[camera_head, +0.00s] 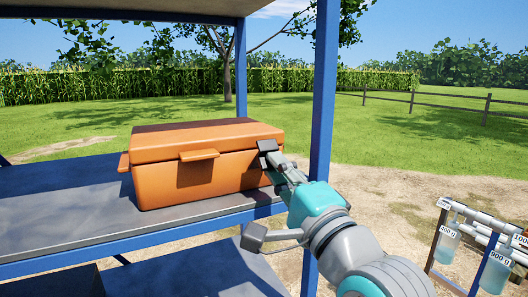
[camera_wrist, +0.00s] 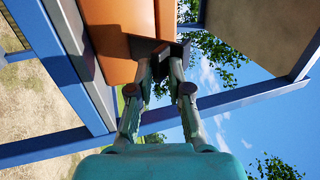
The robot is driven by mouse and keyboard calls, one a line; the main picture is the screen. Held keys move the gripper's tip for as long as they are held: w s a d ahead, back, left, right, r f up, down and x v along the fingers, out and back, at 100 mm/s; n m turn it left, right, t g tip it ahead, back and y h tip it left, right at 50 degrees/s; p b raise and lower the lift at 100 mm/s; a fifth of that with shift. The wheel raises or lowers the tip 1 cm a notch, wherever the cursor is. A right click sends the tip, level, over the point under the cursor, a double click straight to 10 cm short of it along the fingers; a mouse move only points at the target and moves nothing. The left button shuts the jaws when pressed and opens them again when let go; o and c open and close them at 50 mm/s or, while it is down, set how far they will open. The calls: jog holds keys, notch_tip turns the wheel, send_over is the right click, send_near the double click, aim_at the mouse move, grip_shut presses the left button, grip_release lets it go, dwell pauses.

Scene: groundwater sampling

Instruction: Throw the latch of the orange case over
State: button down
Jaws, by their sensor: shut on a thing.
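The orange case (camera_head: 205,165) sits with its lid down on the grey shelf. It fills the upper middle of the wrist view (camera_wrist: 115,30). My gripper (camera_head: 272,156) is at the case's right end, near the lid seam. In the wrist view my gripper (camera_wrist: 160,60) has its fingertips closed on a small dark reddish piece, apparently the latch (camera_wrist: 162,50), beside the case wall. In the head view the fingers hide the latch, and its exact angle cannot be told.
The shelf (camera_head: 80,220) has bare room left of the case. A blue post (camera_head: 322,130) stands close to my arm on the right. An orange tab (camera_head: 199,155) juts from the case front. A rack with labelled bottles (camera_head: 447,240) stands at the lower right.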

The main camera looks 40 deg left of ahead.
notch_tip(320, 180, down, 2)
jog(key=shift+d+f+y, duration=0.1)
jog(key=shift+y, duration=0.6)
jog(key=shift+f+t, duration=0.3)
jog(key=shift+f, duration=0.25)
